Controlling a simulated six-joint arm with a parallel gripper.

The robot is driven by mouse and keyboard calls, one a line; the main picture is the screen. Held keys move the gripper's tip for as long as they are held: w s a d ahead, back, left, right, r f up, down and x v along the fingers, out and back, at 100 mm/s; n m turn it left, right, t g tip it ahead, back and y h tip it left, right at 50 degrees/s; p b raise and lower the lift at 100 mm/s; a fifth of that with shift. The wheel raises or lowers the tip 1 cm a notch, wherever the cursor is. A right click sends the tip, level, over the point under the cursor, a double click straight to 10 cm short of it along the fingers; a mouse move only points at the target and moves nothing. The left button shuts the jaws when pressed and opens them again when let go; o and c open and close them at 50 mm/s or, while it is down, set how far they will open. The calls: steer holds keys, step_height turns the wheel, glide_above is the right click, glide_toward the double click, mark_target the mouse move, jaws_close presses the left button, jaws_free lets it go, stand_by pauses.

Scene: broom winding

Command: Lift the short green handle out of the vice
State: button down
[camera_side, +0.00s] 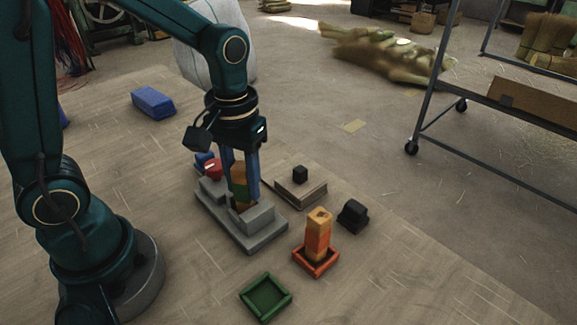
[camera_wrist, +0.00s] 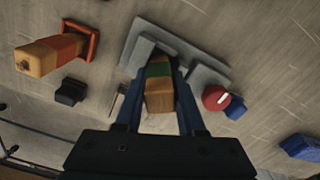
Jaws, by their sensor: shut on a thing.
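The short wooden handle with a green band (camera_side: 239,189) stands upright in the grey vice (camera_side: 255,240), between its jaws. My gripper (camera_side: 239,190) points down over the vice, with its two blue fingers closed on the handle's sides. In the wrist view the handle (camera_wrist: 159,88) shows between the fingertips (camera_wrist: 158,90), with its plain wooden end toward the camera and the green band beyond. The handle's lower end is hidden between the vice jaws. A red round knob (camera_wrist: 215,97) sits at the vice's end.
An orange tray (camera_side: 316,264) holds an upright orange-banded handle (camera_side: 318,232). An empty green tray (camera_side: 265,297) lies in front. A black block (camera_side: 352,216) and a flat wooden piece with a black knob (camera_side: 300,185) are right of the vice. A blue block (camera_side: 153,102) lies behind left.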

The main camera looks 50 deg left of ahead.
mark_target(236, 163)
steer(key=r, duration=0.1)
steer(key=a+r, duration=0.1)
steer(key=r, duration=0.1)
steer(key=shift+s+r, duration=0.1)
steer(key=shift+r, duration=0.15)
steer(key=s+a+r, duration=0.4)
steer(key=a+r, duration=0.2)
steer(key=a, duration=0.4)
step_height(236, 163, up, 7)
stand_by(0.6)
